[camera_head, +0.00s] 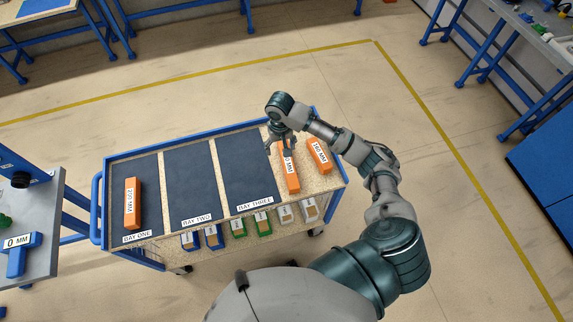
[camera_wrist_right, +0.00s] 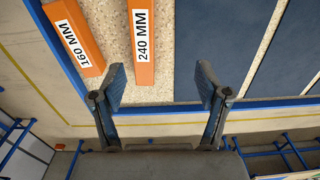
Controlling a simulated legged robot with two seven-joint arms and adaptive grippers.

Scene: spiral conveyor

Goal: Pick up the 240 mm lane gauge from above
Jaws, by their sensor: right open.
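The 240 mm lane gauge (camera_head: 291,180) is an orange bar with a white label, lying on the speckled cart top to the right of bay three. In the right wrist view the gauge (camera_wrist_right: 145,72) shows its "240 MM" label, and its near end appears between the spread fingers, closer to the left finger. My right gripper (camera_head: 281,148) is over the far end of the gauge, pointing down, and partly hides it. In the wrist view the gripper (camera_wrist_right: 160,85) is open with nothing held. I cannot tell its exact height above the gauge. My left gripper is not in view.
An orange 160 mm gauge (camera_head: 319,156) lies close to the right; it also shows in the wrist view (camera_wrist_right: 75,35). Another orange gauge (camera_head: 132,203) lies in bay one. Bays two (camera_head: 190,185) and three (camera_head: 246,170) are empty. Small bins (camera_head: 238,228) sit below the front edge.

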